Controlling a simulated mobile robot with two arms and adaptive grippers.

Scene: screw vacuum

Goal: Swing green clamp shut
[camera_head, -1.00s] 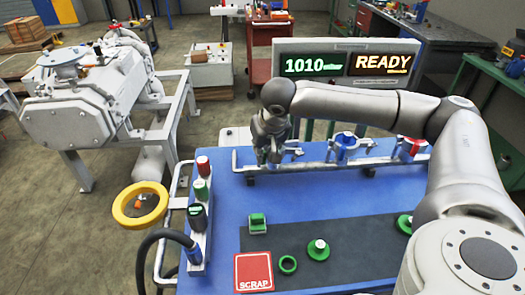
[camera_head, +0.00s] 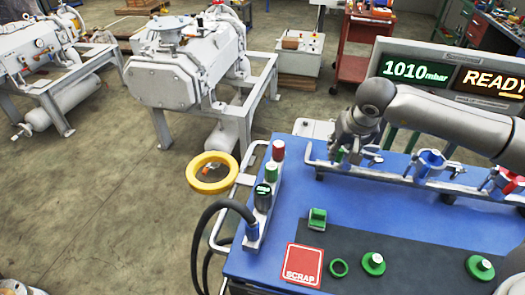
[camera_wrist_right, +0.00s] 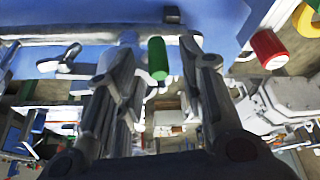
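The green clamp (camera_head: 340,156) is at the left part of the metal rail, mostly hidden behind my right gripper in the head view. In the right wrist view, a green cylindrical part (camera_wrist_right: 158,58), apparently the clamp's, shows between my fingers. My right gripper (camera_head: 350,150) is over the clamp; its fingers (camera_wrist_right: 152,65) are spread, one on each side of the green part. I cannot tell whether either finger touches it. A silver wing-shaped piece (camera_wrist_right: 60,66) shows left of the fingers. My left gripper is not in view.
The blue clamp (camera_head: 430,163) and red clamp (camera_head: 507,183) sit farther right on the rail (camera_head: 395,178). A control box (camera_head: 262,208) with red and green knobs stands left. A yellow ring (camera_head: 196,184) is beside the bench. The blue bench top (camera_head: 290,215) is partly clear.

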